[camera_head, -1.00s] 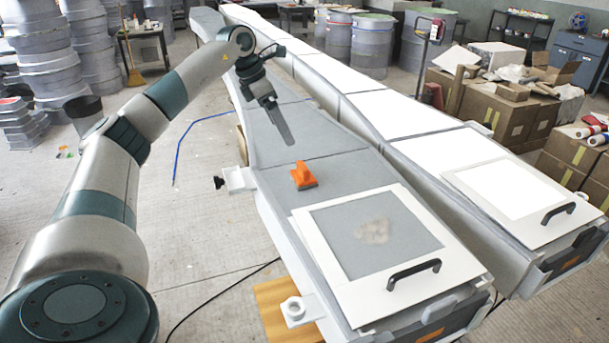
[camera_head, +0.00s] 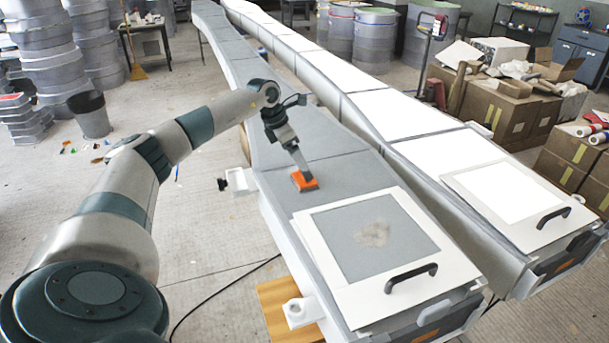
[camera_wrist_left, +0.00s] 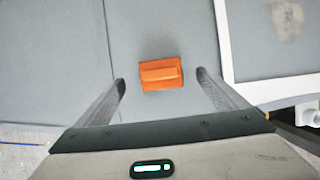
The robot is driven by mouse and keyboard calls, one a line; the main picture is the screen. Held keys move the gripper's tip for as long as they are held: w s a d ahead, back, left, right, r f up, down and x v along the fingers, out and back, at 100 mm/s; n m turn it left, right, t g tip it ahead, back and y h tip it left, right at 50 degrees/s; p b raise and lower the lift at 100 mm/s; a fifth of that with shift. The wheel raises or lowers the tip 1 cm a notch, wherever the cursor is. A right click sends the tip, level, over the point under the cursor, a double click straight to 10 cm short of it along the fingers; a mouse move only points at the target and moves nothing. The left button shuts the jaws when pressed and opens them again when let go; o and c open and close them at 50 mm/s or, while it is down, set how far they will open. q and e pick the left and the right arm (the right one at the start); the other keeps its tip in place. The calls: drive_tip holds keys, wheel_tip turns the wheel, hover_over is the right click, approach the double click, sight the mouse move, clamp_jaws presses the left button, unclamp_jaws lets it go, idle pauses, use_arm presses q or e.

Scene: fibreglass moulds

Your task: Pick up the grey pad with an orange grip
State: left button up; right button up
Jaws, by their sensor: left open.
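The pad with an orange grip (camera_head: 304,182) lies on the grey surface of the nearer long mould (camera_head: 345,168), just behind the white frame. In the left wrist view its orange grip (camera_wrist_left: 161,73) sits between and ahead of the two fingers. My left gripper (camera_head: 303,172) is above the pad, fingers pointing down, and partly covers it in the head view. The left wrist view shows the left gripper (camera_wrist_left: 161,82) open, with a gap on each side of the grip. The grey base of the pad is mostly hidden. My right gripper is not in view.
A white frame (camera_head: 330,286) with a black handle (camera_head: 411,277) lies in front of the pad, around a grey panel with a pale stain. A second long white mould (camera_head: 430,150) runs alongside. Cardboard boxes (camera_head: 490,108) stand at the right.

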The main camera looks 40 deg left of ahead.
use_arm(q)
drive_tip(key=shift+f, duration=0.15)
drive_tip(key=shift+w+d+f+p, duration=0.2)
drive_tip(key=shift+w+f+p, duration=0.1)
drive_tip(key=shift+f+p, duration=0.45)
drive_tip(key=p+x, duration=0.1)
drive_tip(key=x, duration=0.1)
drive_tip(key=shift+w+f+p, duration=0.15)
drive_tip(key=shift+f+p, duration=0.2)
drive_tip(key=shift+p, duration=0.05)
drive_tip(key=shift+w+f, duration=0.15)
drive_tip(key=shift+f, duration=0.25)
drive_tip(key=c, duration=1.2)
